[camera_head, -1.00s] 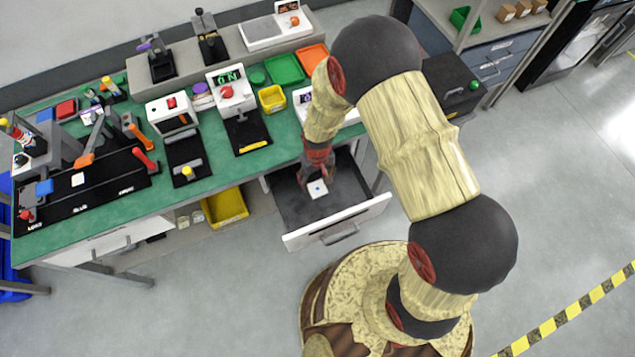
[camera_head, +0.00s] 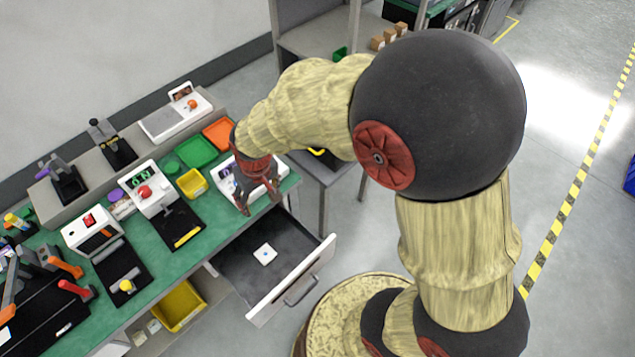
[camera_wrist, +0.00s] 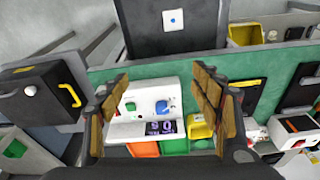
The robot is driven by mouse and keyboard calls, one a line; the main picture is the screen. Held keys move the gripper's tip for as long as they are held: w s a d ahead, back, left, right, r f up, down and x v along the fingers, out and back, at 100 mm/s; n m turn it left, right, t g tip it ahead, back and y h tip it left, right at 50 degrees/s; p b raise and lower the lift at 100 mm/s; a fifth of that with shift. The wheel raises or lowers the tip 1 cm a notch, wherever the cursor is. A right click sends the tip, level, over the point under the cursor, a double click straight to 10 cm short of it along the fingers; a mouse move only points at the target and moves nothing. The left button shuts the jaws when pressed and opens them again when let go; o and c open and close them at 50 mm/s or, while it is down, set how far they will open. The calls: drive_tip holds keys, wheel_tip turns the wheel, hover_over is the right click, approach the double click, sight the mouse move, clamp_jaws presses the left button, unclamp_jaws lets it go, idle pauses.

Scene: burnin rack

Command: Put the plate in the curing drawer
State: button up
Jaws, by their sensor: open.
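The plate, a small white square with a blue dot (camera_head: 264,254), lies flat on the dark floor of the open drawer (camera_head: 238,262). It also shows at the top of the wrist view (camera_wrist: 173,20). The drawer is pulled out from under the green bench and has a white front with a grey handle. My gripper (camera_head: 260,205) is open and empty, above the bench's edge behind the drawer and apart from the plate. In the wrist view its two fingers (camera_wrist: 163,105) stand wide apart, with a white device below and between them.
The white device (camera_head: 226,182) with a purple display stands on the bench under my gripper. Green (camera_head: 198,152) and orange (camera_head: 218,133) trays and a yellow bin (camera_head: 192,183) are beside it. Another yellow bin (camera_head: 180,305) is below the bench. Floor in front of the drawer is clear.

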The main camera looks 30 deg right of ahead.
drive_tip(key=s+d+r+m+t, duration=0.1)
drive_tip(key=s+d+r, duration=0.3)
drive_tip(key=s+r, duration=0.4)
drive_tip(key=s+d+r+m+t, duration=0.1)
drive_tip(key=s+d+r, duration=0.3)
drive_tip(key=s+r, duration=0.5)
wheel_tip(320, 180, up, 5)
drive_tip(key=shift+d+f+t, duration=0.1)
drive_tip(key=shift+d+t, duration=0.2)
drive_tip(key=shift+t, duration=0.5)
